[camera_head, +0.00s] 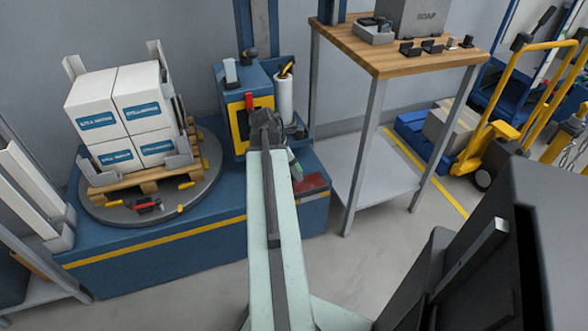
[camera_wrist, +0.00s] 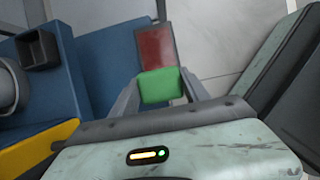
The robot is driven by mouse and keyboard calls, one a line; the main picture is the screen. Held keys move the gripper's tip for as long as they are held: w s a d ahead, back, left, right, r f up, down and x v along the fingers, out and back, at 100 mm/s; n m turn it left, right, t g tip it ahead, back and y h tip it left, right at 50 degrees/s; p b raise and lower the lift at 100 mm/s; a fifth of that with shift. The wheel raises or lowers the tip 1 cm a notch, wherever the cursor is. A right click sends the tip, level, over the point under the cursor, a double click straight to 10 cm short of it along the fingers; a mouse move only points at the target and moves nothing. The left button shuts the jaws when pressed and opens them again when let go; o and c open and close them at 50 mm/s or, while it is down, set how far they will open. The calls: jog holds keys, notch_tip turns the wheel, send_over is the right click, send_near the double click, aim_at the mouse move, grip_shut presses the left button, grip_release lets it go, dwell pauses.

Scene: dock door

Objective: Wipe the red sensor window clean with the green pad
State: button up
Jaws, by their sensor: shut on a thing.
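The red sensor window (camera_head: 312,184) is a flat dark-red panel on top of the blue machine base, near its right end. In the wrist view the red window (camera_wrist: 156,46) lies straight ahead, with a pale smudged-looking surface. My gripper (camera_wrist: 161,90) is shut on the green pad (camera_wrist: 160,85), one grey finger on each side of it. The pad covers the near end of the window in the wrist view; I cannot tell whether it touches. In the head view my arm partly hides the gripper, and the green pad (camera_head: 297,169) shows just left of the window.
The blue base (camera_head: 150,262) carries a turntable (camera_head: 105,211) with a pallet of white boxes (camera_head: 120,104) at left. A blue and yellow column with a white roll (camera_head: 285,100) stands behind my arm. A wooden-topped table (camera_head: 400,60) stands right; a yellow hand truck (camera_head: 500,110) is beyond.

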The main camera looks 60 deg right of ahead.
jog(key=shift+r, duration=0.25)
notch_tip(320, 180, up, 3)
jog(key=p, duration=0.3)
jog(key=shift+r, duration=0.15)
jog(key=shift+s, duration=0.1)
